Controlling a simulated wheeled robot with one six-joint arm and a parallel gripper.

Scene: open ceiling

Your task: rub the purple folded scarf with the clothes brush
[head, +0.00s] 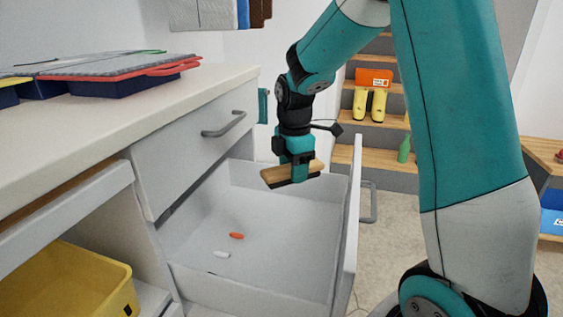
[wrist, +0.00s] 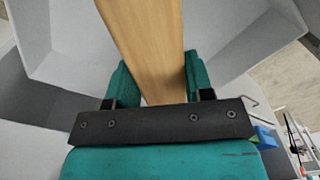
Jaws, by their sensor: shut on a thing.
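My gripper (head: 299,164) is shut on the clothes brush (head: 281,174), which has a light wooden back and a dark underside. It holds the brush level above the open drawer, near the drawer's far end. In the wrist view the brush's wooden back (wrist: 147,45) runs between the two teal fingers of my gripper (wrist: 155,85). I see no purple folded scarf in either view.
A counter (head: 130,98) with a lidded dark blue box is at left. A yellow bin (head: 90,285) sits below. Shelves (head: 385,158) with yellow boots stand behind.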

